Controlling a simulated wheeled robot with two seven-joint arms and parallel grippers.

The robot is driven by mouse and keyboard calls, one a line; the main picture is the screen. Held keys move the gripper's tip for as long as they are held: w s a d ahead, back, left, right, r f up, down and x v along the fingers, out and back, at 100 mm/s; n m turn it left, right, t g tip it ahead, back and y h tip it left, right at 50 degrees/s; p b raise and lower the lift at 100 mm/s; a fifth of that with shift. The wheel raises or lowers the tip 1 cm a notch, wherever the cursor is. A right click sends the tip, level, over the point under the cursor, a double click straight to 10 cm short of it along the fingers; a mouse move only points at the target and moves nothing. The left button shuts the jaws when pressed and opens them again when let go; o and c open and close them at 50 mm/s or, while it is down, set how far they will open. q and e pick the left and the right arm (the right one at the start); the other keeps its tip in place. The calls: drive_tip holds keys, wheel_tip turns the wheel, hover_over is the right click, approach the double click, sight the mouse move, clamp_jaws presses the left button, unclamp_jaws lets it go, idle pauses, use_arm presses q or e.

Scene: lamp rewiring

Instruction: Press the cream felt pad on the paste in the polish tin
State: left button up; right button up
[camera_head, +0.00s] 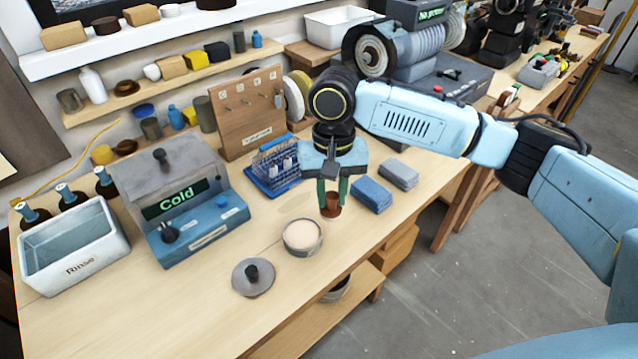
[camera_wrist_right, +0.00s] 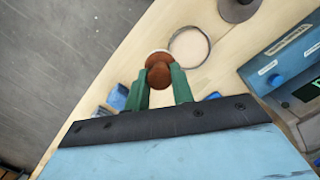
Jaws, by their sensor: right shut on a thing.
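The polish tin (camera_head: 302,252) stands open on the bench, a round grey tin with pale cream paste (camera_head: 302,235) inside. It also shows in the wrist view (camera_wrist_right: 206,62). My right gripper (camera_head: 331,197) has its green fingers shut on the brown handle (camera_head: 332,203) of a round pad tool, which also shows in the wrist view (camera_wrist_right: 158,74). The tool is beside the tin, behind and to its right in the head view, not over the paste. A thin pale rim shows at its edge in the wrist view; the felt face is mostly hidden. My left gripper is out of view.
A grey lid with a black knob (camera_head: 252,276) lies in front of the tin. Blue (camera_head: 371,194) and grey (camera_head: 398,174) folded cloths lie to the right. A blue wire rack (camera_head: 273,172) and the Cold box (camera_head: 180,200) stand behind and left.

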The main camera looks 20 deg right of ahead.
drive_tip(key=a+f+m+p, duration=0.1)
drive_tip(key=f+m+p, duration=0.1)
drive_tip(key=m, duration=0.1)
drive_tip(key=w+a+f+m+p, duration=0.1)
drive_tip(key=a+f+m+p, duration=0.1)
drive_tip(key=m, duration=0.2)
drive_tip(key=w+a+f+m+y+p, duration=0.1)
drive_tip(key=a+f+m+p, duration=0.1)
drive_tip(key=m, duration=0.2)
drive_tip(key=shift+w+f+t, duration=0.1)
drive_tip(key=shift+f+t, duration=0.05)
drive_tip(key=shift+t, duration=0.25)
drive_tip(key=shift+f, duration=0.6)
idle(1.0)
idle(0.4)
wheel_tip(320, 180, up, 7)
drive_tip(key=p, duration=0.7)
idle(0.3)
idle(0.6)
